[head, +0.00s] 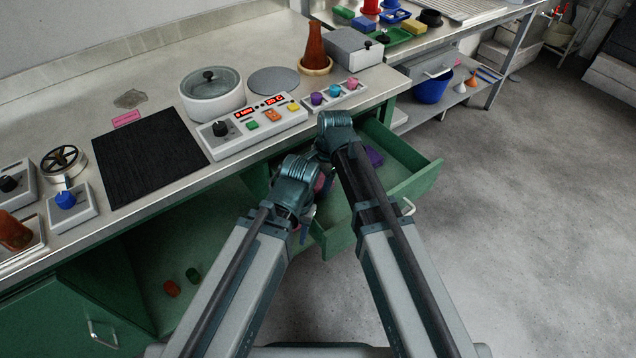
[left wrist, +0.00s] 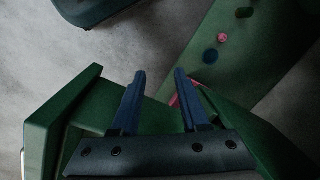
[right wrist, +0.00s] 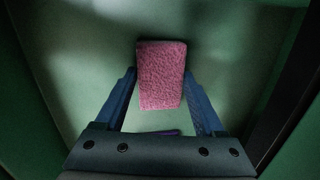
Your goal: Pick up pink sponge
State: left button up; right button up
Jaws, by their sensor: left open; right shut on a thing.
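The pink sponge (right wrist: 161,75) is a rough-textured block, upright in the right wrist view between the two blue fingers of my right gripper (right wrist: 160,85). The fingers are shut on its sides, over the green inside of a drawer. In the head view the right wrist reaches into the open drawer (head: 408,185), and its fingertips are hidden. My left gripper (left wrist: 158,78) is open and empty, near the drawer's edge. A pink sliver shows beside its right finger in the left wrist view; I cannot tell whether it is the sponge.
A purple item (head: 374,156) lies in the drawer. The metal counter (head: 150,65) above holds a control panel (head: 250,127), a pot (head: 212,95) and a black mat (head: 148,160). Small round objects lie in the green compartment (head: 210,240) below. Grey floor is clear at right.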

aim_at(320, 182)
jog(key=shift+w+d+r+p, duration=0.1)
jog(key=shift+d+r+p, duration=0.1)
jog(key=shift+r+p, duration=0.35)
notch_tip(320, 182, up, 7)
jog(key=p, duration=0.6)
jog(key=shift+f+p, duration=0.1)
jog(key=shift+p, duration=0.2)
jog(key=shift+w+d+f+b, duration=0.25)
jog(key=shift+w+d, duration=0.05)
jog(key=shift+d, duration=0.2)
jog(key=shift+w+d+f+b, duration=0.2)
jog(key=shift+w+d, duration=0.1)
jog(key=shift+d, duration=0.15)
jog(key=w+d, duration=0.3)
jog(key=d, duration=0.2)
jog(key=w+d, duration=0.2)
jog(key=d, duration=0.3)
jog(key=w+d, duration=0.3)
jog(key=d, duration=0.2)
jog(key=shift+w, duration=0.35)
jog(key=o, duration=0.6)
jog(key=c, duration=0.5)
